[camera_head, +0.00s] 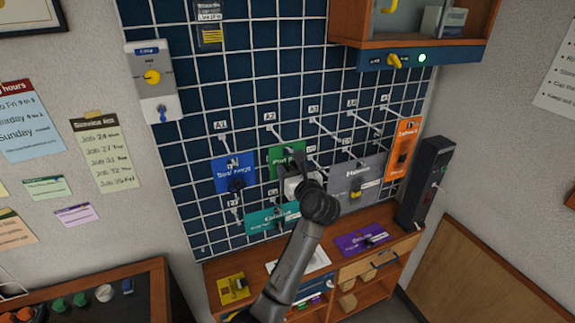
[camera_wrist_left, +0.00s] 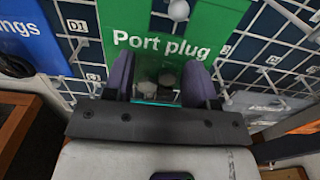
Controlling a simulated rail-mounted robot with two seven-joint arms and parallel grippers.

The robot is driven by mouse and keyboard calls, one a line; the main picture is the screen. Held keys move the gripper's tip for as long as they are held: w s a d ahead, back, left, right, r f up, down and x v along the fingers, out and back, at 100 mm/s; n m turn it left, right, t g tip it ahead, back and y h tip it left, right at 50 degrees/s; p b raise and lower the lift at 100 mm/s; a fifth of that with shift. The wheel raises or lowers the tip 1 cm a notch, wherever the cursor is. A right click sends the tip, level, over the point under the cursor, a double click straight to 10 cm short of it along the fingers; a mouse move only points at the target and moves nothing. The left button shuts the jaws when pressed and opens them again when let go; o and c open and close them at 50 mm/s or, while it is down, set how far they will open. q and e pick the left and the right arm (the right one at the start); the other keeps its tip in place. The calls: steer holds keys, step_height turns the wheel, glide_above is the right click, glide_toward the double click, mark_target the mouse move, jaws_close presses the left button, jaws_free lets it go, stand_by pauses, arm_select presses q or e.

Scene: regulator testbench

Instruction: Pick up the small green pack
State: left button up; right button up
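The small green pack (camera_head: 283,158), labelled "Port plug", hangs on the wire grid panel below the A2 and A3 tags. In the left wrist view the green pack (camera_wrist_left: 170,20) fills the upper middle, with dark and grey round parts low on it. My left gripper (camera_head: 298,180) is in front of the pack's lower part and hides some of it. Its two purple-grey fingers (camera_wrist_left: 160,68) stand apart, one on each side of the pack's lower middle. I cannot tell whether they touch it. My right gripper is not in view.
A blue pack (camera_head: 232,168) hangs left of the green one, a teal pack (camera_head: 262,219) below, a grey pack (camera_head: 365,178) right, and an orange pack (camera_head: 404,145) further right. Purple (camera_head: 362,239) and yellow (camera_head: 232,289) packs lie on the wooden bench (camera_head: 255,262). Pegs stick out from the grid.

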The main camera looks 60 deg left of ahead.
arm_select(q)
steer(key=c, duration=0.5)
steer(key=shift+r, duration=0.1)
